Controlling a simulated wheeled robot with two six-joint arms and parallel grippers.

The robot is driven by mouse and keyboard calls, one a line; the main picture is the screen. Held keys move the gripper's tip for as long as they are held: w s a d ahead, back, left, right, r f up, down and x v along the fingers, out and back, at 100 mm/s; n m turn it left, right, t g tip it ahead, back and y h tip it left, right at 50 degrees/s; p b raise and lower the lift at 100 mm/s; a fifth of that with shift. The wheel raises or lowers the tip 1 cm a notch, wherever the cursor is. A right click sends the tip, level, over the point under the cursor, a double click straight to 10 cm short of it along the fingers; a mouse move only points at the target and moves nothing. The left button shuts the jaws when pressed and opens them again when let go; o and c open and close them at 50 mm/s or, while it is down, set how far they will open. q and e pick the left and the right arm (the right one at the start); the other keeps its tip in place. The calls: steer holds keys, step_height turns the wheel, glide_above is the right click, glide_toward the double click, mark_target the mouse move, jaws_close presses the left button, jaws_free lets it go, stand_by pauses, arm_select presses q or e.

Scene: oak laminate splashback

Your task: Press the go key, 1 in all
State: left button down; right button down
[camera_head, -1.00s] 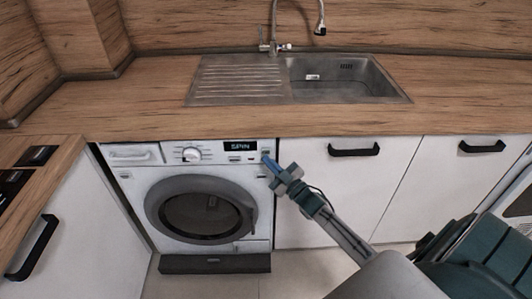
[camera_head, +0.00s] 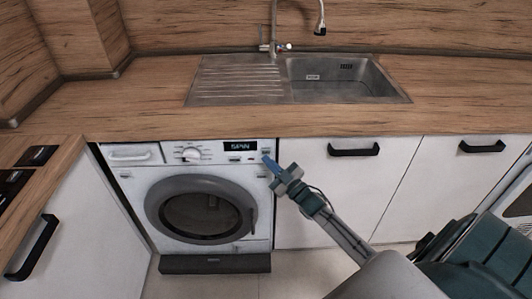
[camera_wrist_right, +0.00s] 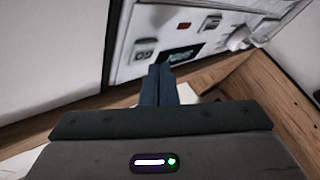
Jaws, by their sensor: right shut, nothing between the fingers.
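The washing machine (camera_head: 240,204) stands under the counter, with a control panel along its top. A dark display (camera_head: 240,146) with light lettering sits near the panel's right end; it also shows in the right wrist view (camera_wrist_right: 184,54). A grey key that looks marked "GO" (camera_wrist_right: 145,48) is beside the display; its lettering is blurred. My right gripper (camera_head: 266,157) is shut and empty, its blue fingertips at the panel's right end. In the right wrist view the fingertips (camera_wrist_right: 158,68) are close to the grey key. I cannot tell whether they touch it. My left gripper is not in view.
A dial (camera_head: 192,154) is left of the display. Other small keys, a red one (camera_wrist_right: 183,27) and a pale one (camera_wrist_right: 212,22), are near the display. The wooden counter (camera_head: 150,95) overhangs the panel. White cabinet doors (camera_head: 350,190) stand to the right.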

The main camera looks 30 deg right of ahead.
steer(key=shift+w, duration=0.1)
steer(key=shift+w+d, duration=0.25)
steer(key=shift+w, duration=0.05)
steer(key=shift+w+d+b, duration=0.2)
steer(key=shift+w+b, duration=0.1)
stand_by(0.6)
steer(key=shift+s, duration=0.1)
steer(key=shift+s+a+p, duration=0.45)
steer(key=shift+s, duration=0.15)
steer(key=shift+s, duration=0.1)
steer(key=s+a, duration=0.1)
steer(key=s+p, duration=0.1)
steer(key=s+a+p, duration=0.1)
steer(key=s, duration=0.1)
steer(key=shift+a, duration=0.3)
